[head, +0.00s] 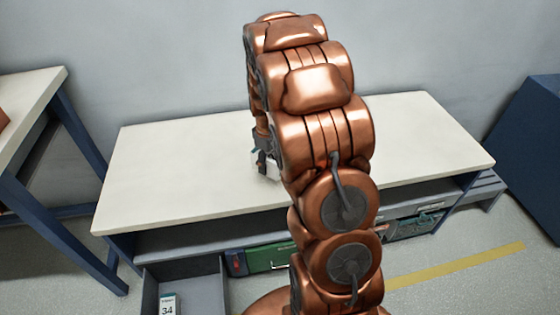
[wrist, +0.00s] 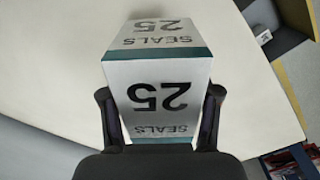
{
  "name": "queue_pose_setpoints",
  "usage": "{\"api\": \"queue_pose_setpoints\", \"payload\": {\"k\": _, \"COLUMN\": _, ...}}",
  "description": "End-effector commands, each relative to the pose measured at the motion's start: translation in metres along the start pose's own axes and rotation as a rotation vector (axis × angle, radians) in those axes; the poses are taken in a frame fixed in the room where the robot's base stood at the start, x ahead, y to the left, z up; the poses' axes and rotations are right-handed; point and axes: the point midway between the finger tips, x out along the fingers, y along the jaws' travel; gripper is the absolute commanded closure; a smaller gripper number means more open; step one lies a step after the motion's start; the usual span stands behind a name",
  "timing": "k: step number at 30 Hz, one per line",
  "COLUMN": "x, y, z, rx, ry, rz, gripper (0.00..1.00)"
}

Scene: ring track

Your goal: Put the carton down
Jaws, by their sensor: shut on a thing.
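The carton (wrist: 160,72) is white with a teal band and reads "SEALS" and "25", upside down in the wrist view. My gripper (wrist: 159,94) is shut on it, one finger on each side. In the head view a small part of the carton (head: 271,168) shows under my gripper (head: 264,150), over the white table top (head: 160,175); my arm hides the rest. I cannot tell whether the carton's underside touches the table.
The table top is bare on both sides of my arm. Below it a shelf holds a green case (head: 268,257) and a wire basket (head: 415,226). A grey bin (head: 205,285) at the front holds a box marked "34" (head: 168,306). Another table (head: 30,100) stands left, a blue cabinet (head: 530,150) right.

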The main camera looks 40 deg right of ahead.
Motion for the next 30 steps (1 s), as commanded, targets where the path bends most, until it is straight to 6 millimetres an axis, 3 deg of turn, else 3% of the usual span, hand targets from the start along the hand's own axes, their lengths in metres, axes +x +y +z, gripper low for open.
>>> {"api": "queue_pose_setpoints", "payload": {"k": 6, "x": 0.005, "y": 0.034, "z": 0.004, "rx": 0.001, "ry": -0.002, "rz": -0.003, "gripper": 0.77}}
{"api": "queue_pose_setpoints", "payload": {"k": 15, "x": 0.007, "y": 0.051, "z": 0.005, "rx": 0.001, "ry": 0.0, "rz": -0.001, "gripper": 0.77}}
{"api": "queue_pose_setpoints", "payload": {"k": 22, "x": 0.039, "y": 0.049, "z": 0.005, "rx": 0.0, "ry": -0.002, "rz": -0.003, "gripper": 0.77}}
{"api": "queue_pose_setpoints", "payload": {"k": 30, "x": 0.04, "y": 0.049, "z": 0.004, "rx": 0.0, "ry": -0.001, "rz": -0.001, "gripper": 0.77}}
